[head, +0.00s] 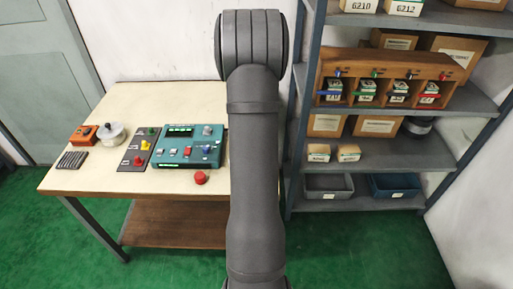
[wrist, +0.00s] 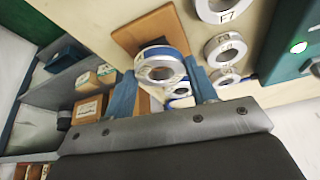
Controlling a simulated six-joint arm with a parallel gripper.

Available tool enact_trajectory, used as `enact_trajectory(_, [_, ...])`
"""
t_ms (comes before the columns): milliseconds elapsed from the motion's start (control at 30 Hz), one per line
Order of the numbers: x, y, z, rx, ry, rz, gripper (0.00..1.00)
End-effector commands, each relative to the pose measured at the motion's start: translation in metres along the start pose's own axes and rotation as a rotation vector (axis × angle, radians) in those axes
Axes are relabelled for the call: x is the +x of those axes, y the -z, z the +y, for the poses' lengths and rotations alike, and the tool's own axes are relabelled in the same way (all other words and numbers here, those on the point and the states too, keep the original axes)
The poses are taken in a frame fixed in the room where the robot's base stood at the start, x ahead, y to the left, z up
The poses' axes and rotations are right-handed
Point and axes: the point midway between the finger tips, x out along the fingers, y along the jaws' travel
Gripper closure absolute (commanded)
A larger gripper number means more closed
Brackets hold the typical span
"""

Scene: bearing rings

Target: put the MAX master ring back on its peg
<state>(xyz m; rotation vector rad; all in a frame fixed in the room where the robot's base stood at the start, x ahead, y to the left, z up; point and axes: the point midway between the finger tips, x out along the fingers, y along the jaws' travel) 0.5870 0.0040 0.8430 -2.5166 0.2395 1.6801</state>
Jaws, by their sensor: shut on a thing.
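In the wrist view my gripper (wrist: 161,74) is shut on a white ring with a blue band (wrist: 162,54), held between its two blue-grey fingers. The label on this ring is too small to read, so I cannot tell whether it says MAX. A brown wooden board (wrist: 133,37) lies on the table just beyond the held ring. Another ring with blue on it (wrist: 180,93) shows partly between the fingers; I cannot tell what it rests on. No peg shows clearly. In the head view my arm hides the gripper, the held ring and the board.
A grey shelf (head: 455,98) with boxes stands right.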

Motion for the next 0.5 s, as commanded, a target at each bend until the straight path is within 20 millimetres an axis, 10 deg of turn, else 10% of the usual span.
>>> enact_trajectory(500, [0.0052, -0.0019, 0.0001, 0.0, 0.0, 0.0, 0.83])
